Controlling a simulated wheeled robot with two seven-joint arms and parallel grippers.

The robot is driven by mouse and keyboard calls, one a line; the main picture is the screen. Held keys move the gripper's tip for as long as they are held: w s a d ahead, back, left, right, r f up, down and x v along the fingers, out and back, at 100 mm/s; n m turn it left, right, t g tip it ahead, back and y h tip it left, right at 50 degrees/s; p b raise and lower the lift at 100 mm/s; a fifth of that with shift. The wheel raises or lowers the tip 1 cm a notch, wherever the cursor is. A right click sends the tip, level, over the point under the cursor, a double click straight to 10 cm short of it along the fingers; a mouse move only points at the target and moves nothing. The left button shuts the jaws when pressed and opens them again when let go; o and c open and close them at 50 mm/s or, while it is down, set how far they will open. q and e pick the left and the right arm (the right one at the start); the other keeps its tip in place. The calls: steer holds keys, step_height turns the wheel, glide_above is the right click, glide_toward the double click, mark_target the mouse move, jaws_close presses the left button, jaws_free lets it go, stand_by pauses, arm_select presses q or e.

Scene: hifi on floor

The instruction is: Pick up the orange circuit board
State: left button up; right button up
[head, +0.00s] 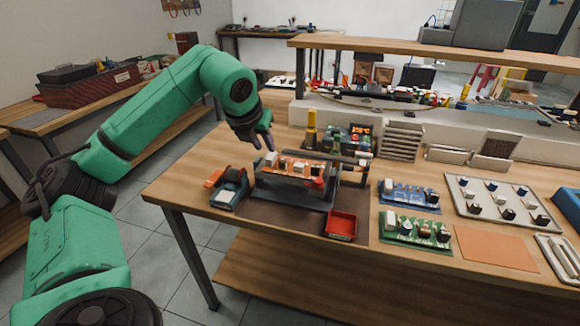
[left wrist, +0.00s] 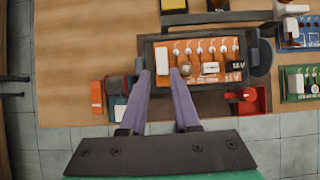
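The orange circuit board (head: 300,170) sits in a dark holder (head: 290,192) on the wooden bench, with several components on top. In the left wrist view the board (left wrist: 215,56) has a white block at its left end and a row of parts along it. My left gripper (head: 264,146) is above and behind the board's left end in the head view. In the left wrist view its purple fingers (left wrist: 162,76) are apart with nothing between them, overlapping the board's lower left corner. My right gripper is out of both views.
A red tray (head: 341,226) stands at the holder's front right, and a dark blue tool (head: 229,187) to its left. Blue (head: 409,195) and green (head: 414,231) boards lie to the right, beside a flat orange sheet (head: 497,247). A yellow-topped post (head: 311,128) rises behind.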

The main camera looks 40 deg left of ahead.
arm_select(q)
steer(key=x, duration=0.5)
steer(key=shift+w+d+f+p, duration=0.1)
steer(key=shift+d+p, duration=0.05)
steer(key=shift+p, duration=0.25)
steer(key=shift+w+f, duration=0.2)
steer(key=shift+f, duration=0.15)
steer(key=shift+r, duration=0.1)
jaws_close()
step_height(320, 180, up, 20)
steer(key=p, duration=0.4)
step_height(320, 180, up, 4)
steer(key=p, duration=0.5)
glide_above(271, 156)
steer(key=shift+s, duration=0.2)
